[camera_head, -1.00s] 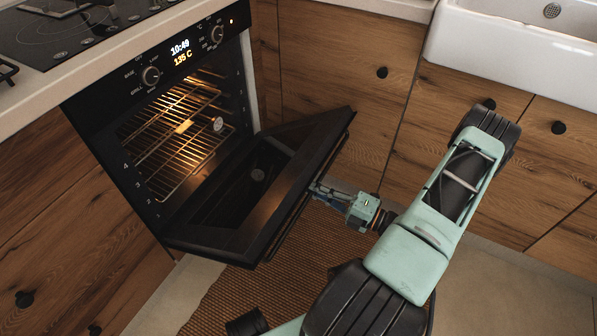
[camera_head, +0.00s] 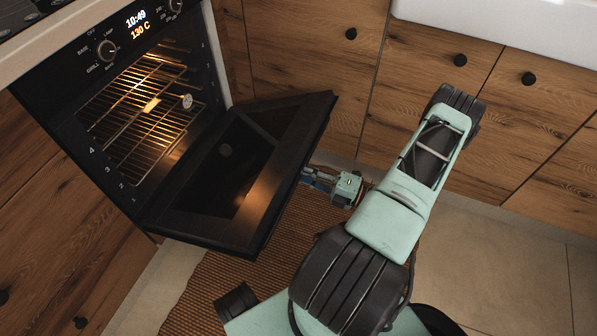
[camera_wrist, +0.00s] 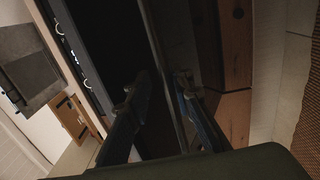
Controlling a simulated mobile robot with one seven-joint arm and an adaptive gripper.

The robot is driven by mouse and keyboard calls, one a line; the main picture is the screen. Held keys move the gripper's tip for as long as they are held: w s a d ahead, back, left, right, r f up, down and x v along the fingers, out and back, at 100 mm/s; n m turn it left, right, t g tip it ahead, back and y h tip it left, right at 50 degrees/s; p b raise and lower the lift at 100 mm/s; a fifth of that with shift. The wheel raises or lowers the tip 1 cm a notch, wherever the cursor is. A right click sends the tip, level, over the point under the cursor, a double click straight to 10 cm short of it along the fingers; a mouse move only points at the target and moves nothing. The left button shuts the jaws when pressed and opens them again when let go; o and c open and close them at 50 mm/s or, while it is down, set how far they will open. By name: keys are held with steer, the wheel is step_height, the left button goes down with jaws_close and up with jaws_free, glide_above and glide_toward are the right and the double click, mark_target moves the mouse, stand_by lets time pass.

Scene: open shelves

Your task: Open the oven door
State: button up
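The oven (camera_head: 150,110) is at the upper left in the head view, its inside lit and its racks showing. Its black oven door (camera_head: 190,222) is hinged at the bottom and swung well down and outward, sloping toward me. My gripper (camera_head: 306,174) is at the door's outer side, by its free edge, partly hidden behind the door. In the wrist view my gripper's two fingers (camera_wrist: 157,85) stand apart, one on each side of a long dark edge of the door or its handle. I cannot tell whether they press on it.
Wooden cabinets with black knobs (camera_head: 351,34) stand behind and to the right. A white sink (camera_head: 500,28) is at the top right. A brown woven mat (camera_head: 215,290) lies on the floor under the door. Tiled floor (camera_head: 500,270) is clear at the lower right.

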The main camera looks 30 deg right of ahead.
stand_by(0.3)
steer(key=v, duration=0.8)
steer(key=shift+s+d, duration=0.1)
stand_by(0.5)
